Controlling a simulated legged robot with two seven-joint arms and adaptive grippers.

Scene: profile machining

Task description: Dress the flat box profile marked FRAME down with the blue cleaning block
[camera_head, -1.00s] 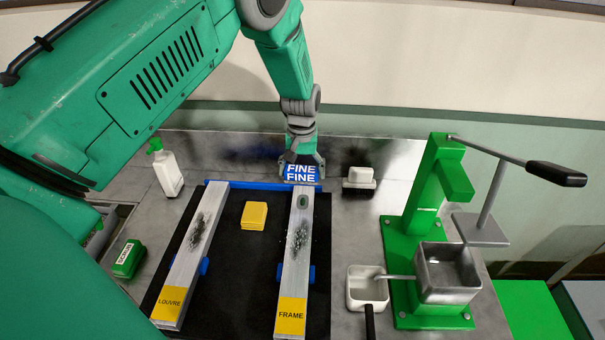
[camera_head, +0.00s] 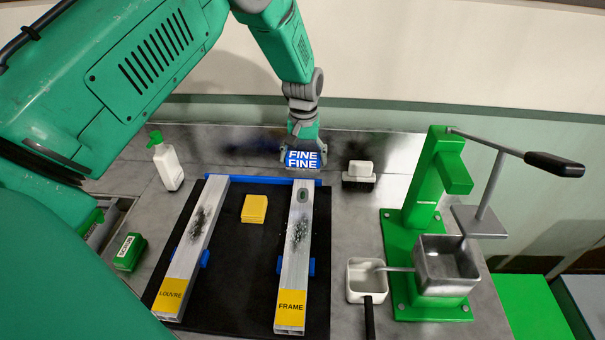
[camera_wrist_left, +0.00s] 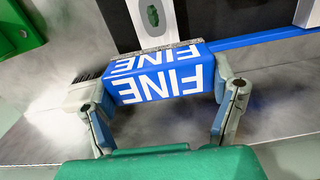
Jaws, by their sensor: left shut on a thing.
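The flat box profile marked FRAME (camera_head: 295,245) lies lengthwise on the black mat, with a yellow label at its near end and a dark speckled patch along its upper middle. The blue cleaning block marked FINE (camera_head: 302,159) is held at the far end of this profile. My left gripper (camera_head: 303,150) is shut on the block; the left wrist view shows its fingers on both sides of the block (camera_wrist_left: 160,80). The block appears just beyond or above the profile's end (camera_wrist_left: 153,20); contact cannot be told. My right gripper is not in view.
A second profile marked LOUVRE (camera_head: 190,250) lies to the left on the black mat (camera_head: 240,270). A white bottle (camera_head: 167,163), green block (camera_head: 129,252), white-topped brush (camera_head: 359,175) and green press (camera_head: 428,235) stand around the mat.

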